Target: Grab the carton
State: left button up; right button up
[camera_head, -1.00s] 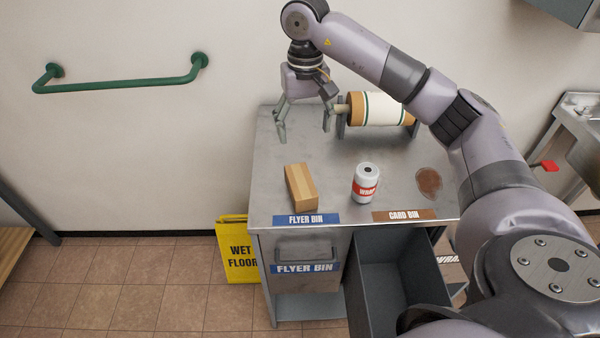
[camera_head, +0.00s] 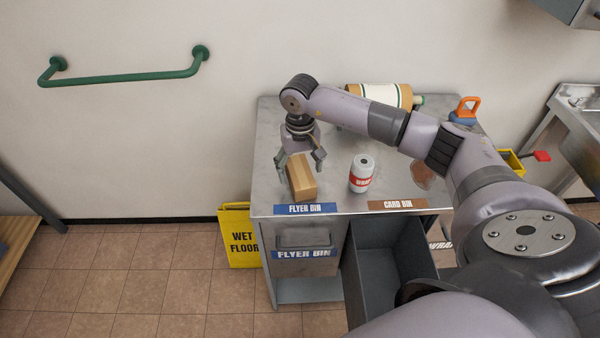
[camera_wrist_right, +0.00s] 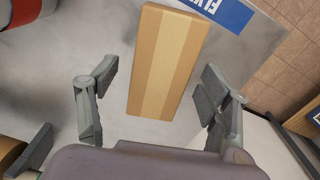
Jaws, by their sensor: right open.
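The carton (camera_head: 301,180) is a tan box with a paler stripe, lying on the metal table behind the FLYER BIN label. In the right wrist view the carton (camera_wrist_right: 167,62) lies ahead of and between my open fingers, apart from both. My right gripper (camera_head: 299,165) is open and empty, just behind and above the carton. It also shows in the right wrist view (camera_wrist_right: 152,98). My left gripper is not in view.
A white and red can (camera_head: 361,174) stands right of the carton. A roll (camera_head: 380,97) lies at the back. An open grey drawer (camera_head: 388,262) juts out in front. A yellow wet floor sign (camera_head: 239,237) stands left of the table (camera_head: 272,130).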

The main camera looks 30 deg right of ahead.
jog(key=shift+f, duration=0.95)
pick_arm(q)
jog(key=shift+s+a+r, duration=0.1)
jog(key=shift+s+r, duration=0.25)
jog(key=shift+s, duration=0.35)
pick_arm(e)
jog(key=shift+f, duration=0.2)
jog(key=shift+c, duration=0.6)
jog(key=c, duration=1.1)
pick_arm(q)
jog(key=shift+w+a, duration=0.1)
pick_arm(e)
jog(key=shift+r, duration=0.15)
